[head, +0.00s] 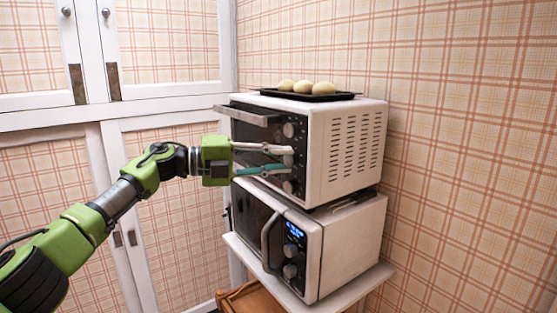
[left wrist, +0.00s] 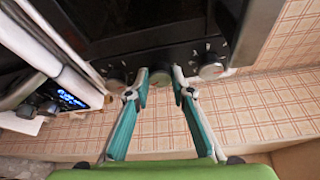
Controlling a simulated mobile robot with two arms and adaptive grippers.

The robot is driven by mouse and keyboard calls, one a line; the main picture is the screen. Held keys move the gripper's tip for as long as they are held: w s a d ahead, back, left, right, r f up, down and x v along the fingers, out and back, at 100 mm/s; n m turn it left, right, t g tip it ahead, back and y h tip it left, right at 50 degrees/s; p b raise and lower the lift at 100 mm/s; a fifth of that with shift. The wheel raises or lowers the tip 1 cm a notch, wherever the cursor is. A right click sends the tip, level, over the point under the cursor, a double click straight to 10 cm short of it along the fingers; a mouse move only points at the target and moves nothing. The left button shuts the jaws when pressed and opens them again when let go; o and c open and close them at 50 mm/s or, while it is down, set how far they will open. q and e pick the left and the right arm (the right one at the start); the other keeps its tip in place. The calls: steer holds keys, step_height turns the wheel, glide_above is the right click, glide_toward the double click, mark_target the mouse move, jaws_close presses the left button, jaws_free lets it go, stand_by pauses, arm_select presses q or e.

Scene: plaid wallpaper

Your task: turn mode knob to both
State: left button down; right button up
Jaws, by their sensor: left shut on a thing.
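The upper white toaster oven (head: 345,150) has a dark front with knobs in a column along its right side. The top knob (head: 289,130) is clear of my gripper and also shows at the right in the left wrist view (left wrist: 212,71). The lowest knob (head: 289,187) sits below my fingers. My left gripper (head: 287,159) is at the middle knob (left wrist: 159,77), with one finger on each side of it, shut on it. Small marks surround the knobs, but they are too small to read, so I cannot tell which is labelled mode. My right gripper is not in view.
A black tray (head: 330,97) with several round buns lies on the toaster oven. A microwave (head: 340,247) with a blue display stands beneath it on a white shelf (head: 350,294). The oven door handle (head: 247,115) sticks out above my left gripper. White cabinets (head: 170,115) stand behind.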

arm_select(q)
steer(key=m+y, duration=0.1)
steer(key=m, duration=0.2)
steer(key=shift+s+d+r+m+y, duration=0.1)
steer(key=shift+r+m+y, duration=0.05)
steer(key=shift+m+y, duration=0.25)
steer(key=shift+m, duration=0.3)
steer(key=c, duration=1.8)
jaws_free()
steer(key=shift+a+r, duration=0.1)
steer(key=shift+a, duration=0.2)
steer(key=v, duration=1.1)
steer(key=shift+s, duration=0.3)
